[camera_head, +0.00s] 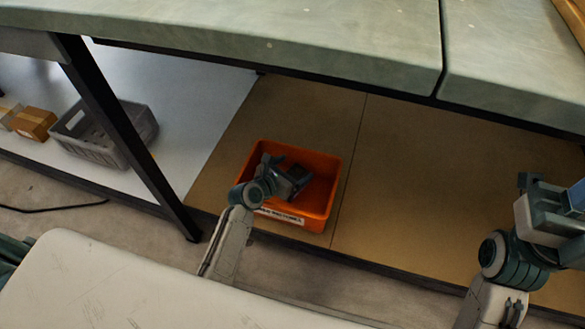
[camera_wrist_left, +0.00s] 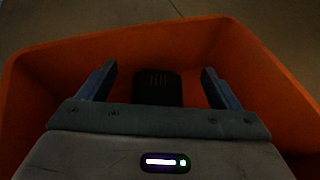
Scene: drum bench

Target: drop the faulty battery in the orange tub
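The orange tub (camera_head: 323,200) stands on the brown lower shelf under the bench, with a white label on its front. My left gripper (camera_head: 293,177) reaches into the tub's opening. In the left wrist view its two fingers (camera_wrist_left: 158,85) are wide apart. The black battery (camera_wrist_left: 157,88) lies inside the tub, between and beyond the fingers, with gaps on both sides. Its lower part is hidden by the gripper body. My right gripper (camera_head: 552,195) is at the right edge, partly cut off, away from the tub; its opening is unclear.
The green bench top (camera_head: 300,35) overhangs the shelf. A dark table leg (camera_head: 125,135) stands left of the tub. A grey crate (camera_head: 100,150) and a cardboard box (camera_head: 34,123) sit farther left. The brown shelf (camera_head: 420,190) right of the tub is clear.

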